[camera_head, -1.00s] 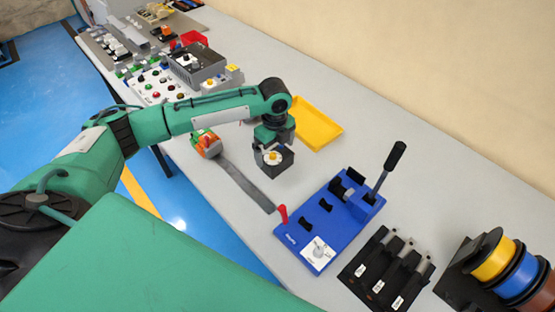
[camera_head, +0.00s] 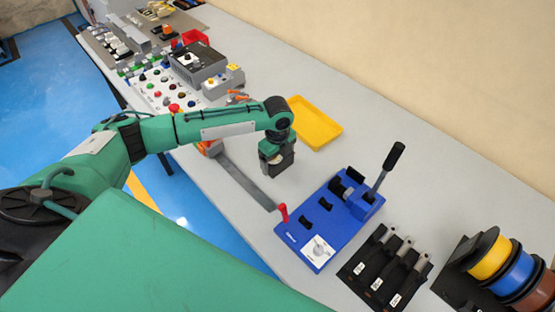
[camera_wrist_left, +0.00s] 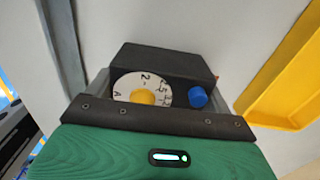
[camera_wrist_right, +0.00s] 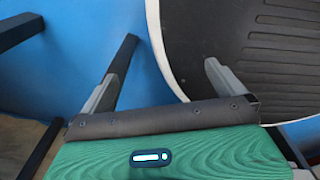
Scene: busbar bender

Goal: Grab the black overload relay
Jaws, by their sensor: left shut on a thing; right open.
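The black overload relay (camera_wrist_left: 165,62) is a dark block with a white numbered dial, a yellow dial centre and a blue knob. It fills the middle of the left wrist view. My left gripper (camera_wrist_left: 155,88) is shut on it, with a grey finger at each side. In the head view the relay (camera_head: 282,166) hangs below my left gripper (camera_head: 274,152), partly hidden by it, near the grey strip. I cannot tell whether it touches the table. My right gripper (camera_wrist_right: 160,88) is open and empty in its wrist view, over the floor and a dark ribbed surface; it is not in the head view.
A yellow tray (camera_head: 313,124) lies just behind my left gripper. A blue bender (camera_head: 318,236) with an upright black-handled lever stands to the right. A grey strip (camera_head: 243,181) lies to the left. Black holders (camera_head: 385,268) and wire spools (camera_head: 517,265) stand at the front right.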

